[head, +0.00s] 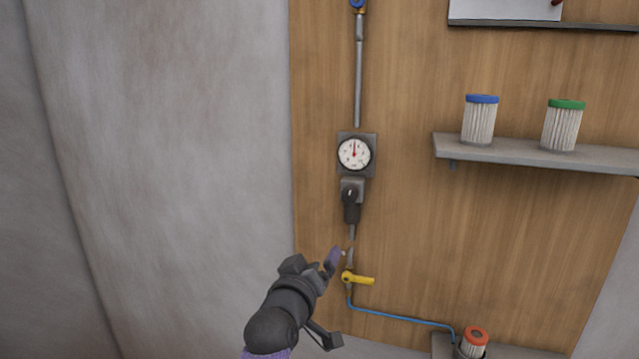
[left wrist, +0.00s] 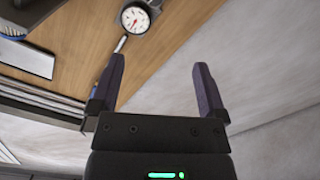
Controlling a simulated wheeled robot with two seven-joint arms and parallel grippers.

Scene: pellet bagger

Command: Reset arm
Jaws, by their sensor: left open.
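My left gripper (head: 341,256) reaches up from the bottom of the head view, in front of the wooden panel. It is open and empty. Its fingertips appear close to the pipe just above the yellow valve handle (head: 358,280); I cannot tell if they touch it. In the left wrist view the two dark purple fingers (left wrist: 158,85) stand wide apart with nothing between them. My right gripper is in neither view.
A gauge (head: 354,154) with a black knob (head: 350,193) below it sits on the panel (head: 410,230). A shelf (head: 540,153) holds a blue-topped filter (head: 479,120) and a green-topped filter (head: 563,126). A red-topped filter (head: 474,342) stands low right. The grey wall (head: 180,150) is bare.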

